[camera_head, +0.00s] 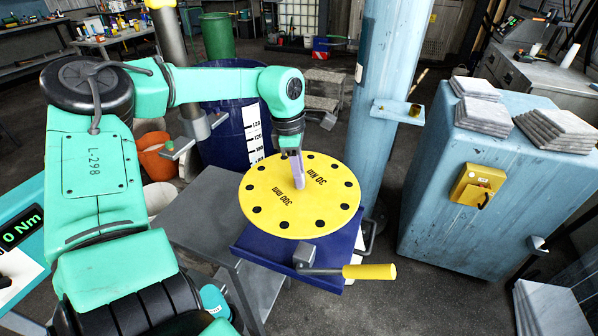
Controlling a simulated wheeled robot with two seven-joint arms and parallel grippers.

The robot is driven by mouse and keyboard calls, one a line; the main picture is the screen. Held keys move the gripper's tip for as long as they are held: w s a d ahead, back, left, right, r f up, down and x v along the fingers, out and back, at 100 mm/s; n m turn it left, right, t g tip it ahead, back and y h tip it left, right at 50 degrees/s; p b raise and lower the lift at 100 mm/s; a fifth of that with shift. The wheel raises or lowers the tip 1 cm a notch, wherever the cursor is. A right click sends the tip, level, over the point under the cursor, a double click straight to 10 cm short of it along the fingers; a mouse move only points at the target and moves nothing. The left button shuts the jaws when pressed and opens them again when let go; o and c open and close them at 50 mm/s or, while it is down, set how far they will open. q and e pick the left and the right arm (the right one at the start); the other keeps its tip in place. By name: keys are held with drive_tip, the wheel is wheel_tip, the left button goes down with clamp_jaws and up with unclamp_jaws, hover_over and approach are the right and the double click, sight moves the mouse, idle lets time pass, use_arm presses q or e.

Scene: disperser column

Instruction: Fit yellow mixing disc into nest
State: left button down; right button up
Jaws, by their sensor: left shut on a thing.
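The yellow mixing disc (270,205) is round and flat, with a ring of dark holes and the marks "300 mm" and "30 Nm". It lies over a dark blue stand (255,253) in the middle of the head view. My left gripper (298,180) comes down from above onto the disc's middle and is shut on it there, by a small pale lilac part. The nest is hidden, and I cannot tell whether the disc touches the stand or hangs just above it. My right gripper is out of view.
A crank with a yellow handle (370,271) juts from the stand's front. A grey table (200,215) adjoins its left side. A blue drum (222,110) and blue column (382,85) stand behind. A blue cabinet (450,215) with grey slabs (485,115) is at right.

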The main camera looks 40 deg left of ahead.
sight(290, 186)
use_arm(q)
drive_tip(key=shift+r, duration=0.1)
drive_tip(key=shift+f+b, duration=0.85)
drive_tip(key=shift+f, duration=0.1)
idle(0.9)
drive_tip(key=c, duration=0.5)
unclamp_jaws()
drive_tip(key=shift+s, duration=0.1)
wheel_tip(290, 186, up, 14)
drive_tip(key=s+a+b, duration=0.1)
drive_tip(key=shift+a+r, duration=0.2)
drive_tip(key=shift+a, duration=0.15)
